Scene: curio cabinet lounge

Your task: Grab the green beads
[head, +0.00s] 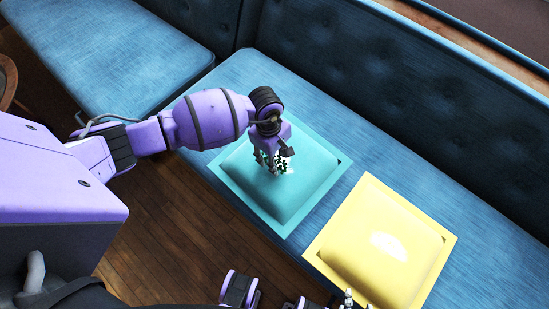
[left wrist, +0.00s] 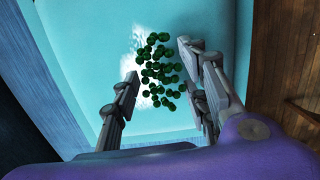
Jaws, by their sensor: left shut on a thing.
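The green beads (left wrist: 158,72) are a loose cluster of small dark green balls, seen in the left wrist view over a teal cushion (left wrist: 95,45). In the head view the beads (head: 283,166) show small and dark at the fingertips, over the teal cushion (head: 313,185). My left gripper (head: 270,161) points down there, shut on the beads. In the left wrist view its fingers (left wrist: 158,65) stand on both sides of the cluster. I cannot tell whether the beads touch the cushion. Part of my right gripper (head: 349,299) shows at the bottom edge of the head view, mostly cut off.
The teal cushion lies on a blue bench seat (head: 240,75). A yellow cushion (head: 350,240) lies to its right. A tufted blue backrest (head: 390,75) rises behind. Another blue seat (head: 110,50) is at the upper left. Wooden floor (head: 180,240) lies in front.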

